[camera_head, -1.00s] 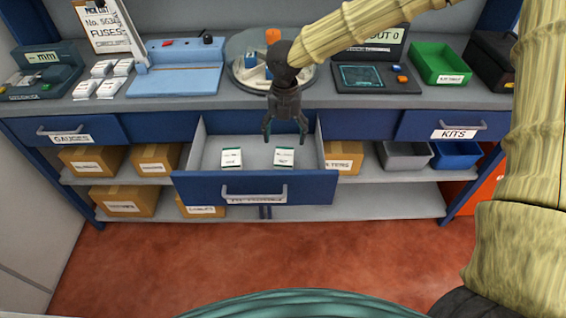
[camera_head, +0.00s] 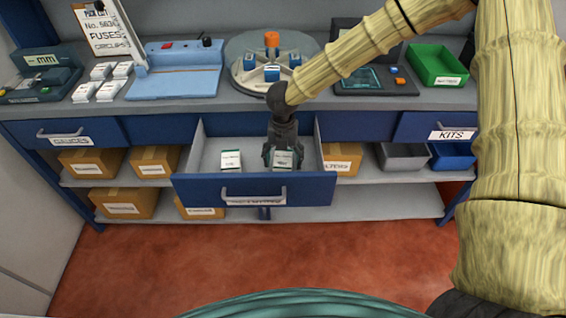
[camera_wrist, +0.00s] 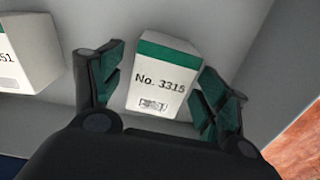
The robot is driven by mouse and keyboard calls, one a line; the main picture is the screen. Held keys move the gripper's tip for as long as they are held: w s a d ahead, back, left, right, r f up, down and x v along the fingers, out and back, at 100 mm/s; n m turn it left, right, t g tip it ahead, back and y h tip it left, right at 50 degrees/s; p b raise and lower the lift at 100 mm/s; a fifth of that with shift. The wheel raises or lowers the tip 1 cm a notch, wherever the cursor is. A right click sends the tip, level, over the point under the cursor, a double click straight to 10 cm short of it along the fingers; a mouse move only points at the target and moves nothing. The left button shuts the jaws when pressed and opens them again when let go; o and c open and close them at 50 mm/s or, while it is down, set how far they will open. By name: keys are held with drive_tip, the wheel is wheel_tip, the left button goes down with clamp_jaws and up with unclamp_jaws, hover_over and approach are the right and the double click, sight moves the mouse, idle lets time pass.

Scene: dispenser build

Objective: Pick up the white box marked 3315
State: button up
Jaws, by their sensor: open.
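The white box marked 3315 (camera_wrist: 158,75) has a green band and stands in the open drawer (camera_head: 255,189). In the wrist view it lies between the two fingers of my gripper (camera_wrist: 157,88). The fingers are open, one on each side of the box; the left finger is close to its side, and I cannot tell whether it touches. In the head view my gripper (camera_head: 283,160) reaches down into the drawer at the right-hand box (camera_head: 283,160). A second white box (camera_wrist: 22,55), its number ending in 51, stands to the left and also shows in the head view (camera_head: 231,161).
Above on the counter are a round carousel (camera_head: 247,82), a blue device (camera_head: 175,82) and a green bin (camera_head: 436,68).

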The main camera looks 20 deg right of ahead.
drive_tip(key=shift+f, duration=0.6)
drive_tip(key=shift+c, duration=0.2)
drive_tip(key=c, duration=1.2)
drive_tip(key=shift+r, duration=0.15)
